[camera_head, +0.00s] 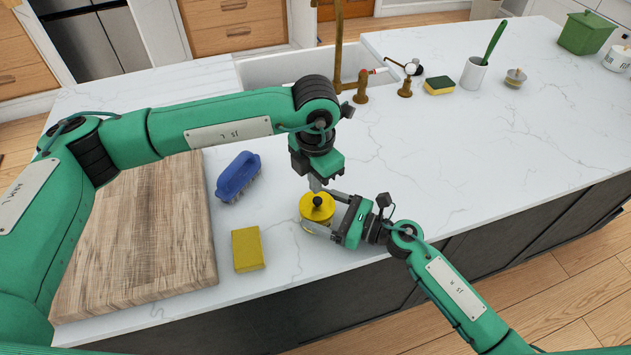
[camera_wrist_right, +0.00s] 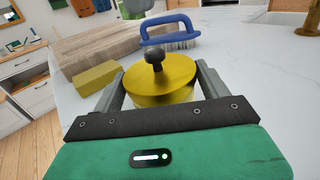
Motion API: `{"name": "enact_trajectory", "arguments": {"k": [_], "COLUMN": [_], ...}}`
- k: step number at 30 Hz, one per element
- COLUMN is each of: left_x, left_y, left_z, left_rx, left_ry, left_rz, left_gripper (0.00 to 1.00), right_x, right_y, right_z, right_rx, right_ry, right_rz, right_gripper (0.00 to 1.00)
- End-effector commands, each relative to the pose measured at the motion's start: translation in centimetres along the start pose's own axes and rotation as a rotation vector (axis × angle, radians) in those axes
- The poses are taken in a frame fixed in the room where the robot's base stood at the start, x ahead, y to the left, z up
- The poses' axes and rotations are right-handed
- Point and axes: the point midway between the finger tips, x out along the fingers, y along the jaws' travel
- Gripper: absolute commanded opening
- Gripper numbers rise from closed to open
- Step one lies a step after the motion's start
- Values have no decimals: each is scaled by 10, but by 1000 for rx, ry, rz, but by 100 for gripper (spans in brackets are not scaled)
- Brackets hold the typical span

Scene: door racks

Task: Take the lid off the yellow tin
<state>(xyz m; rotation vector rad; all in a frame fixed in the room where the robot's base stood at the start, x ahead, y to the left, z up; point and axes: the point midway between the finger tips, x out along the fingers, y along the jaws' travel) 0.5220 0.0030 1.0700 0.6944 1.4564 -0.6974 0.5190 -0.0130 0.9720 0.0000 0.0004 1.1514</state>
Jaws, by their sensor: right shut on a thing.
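The yellow tin (camera_head: 327,229) stands upright on the white counter near its front edge. Its yellow lid (camera_head: 308,208) with a dark round knob (camera_head: 317,201) sits on top; the lid (camera_wrist_right: 178,80) and knob (camera_wrist_right: 154,56) also show in the right wrist view. My right gripper (camera_head: 318,210) is shut on the tin from the side, one finger on each side of it. My left gripper (camera_head: 315,184) points down just above the knob. The knob looks free in the wrist view, and the left finger opening is too small to judge.
A wooden board (camera_head: 140,240), a blue brush (camera_head: 238,178) and a yellow block (camera_head: 247,249) lie left of the tin. The sink (camera_head: 290,68) and brass tap (camera_head: 340,60) are behind. A sponge (camera_head: 438,86) and white cup (camera_head: 474,74) stand back right. The counter right of the tin is clear.

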Motion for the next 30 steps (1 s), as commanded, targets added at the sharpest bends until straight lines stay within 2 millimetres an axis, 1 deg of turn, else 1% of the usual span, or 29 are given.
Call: {"name": "enact_trajectory", "arguments": {"k": [6,9,14,15,18,26,30], "left_x": [-28,-33,-33,-33,-33,-33,-34], "left_y": [0,0,0,0,0,0,0], "left_z": [0,0,0,0,0,0,0], "left_rx": [2,2,1,1,1,1,1], "left_ry": [-2,-2,-1,-1,-1,-1,-1], "left_rz": [1,1,1,1,1,1,1], "left_gripper": [0,0,0,0,0,0,0], "right_x": [0,0,0,0,0,0,0], "right_y": [0,0,0,0,0,0,-1], "right_z": [0,0,0,0,0,2,16], "right_rx": [0,0,0,0,0,-1,-5], "right_ry": [0,0,0,0,0,0,1], "right_rz": [0,0,0,0,0,0,0], "right_gripper": [36,36,36,82,100,100,100]}}
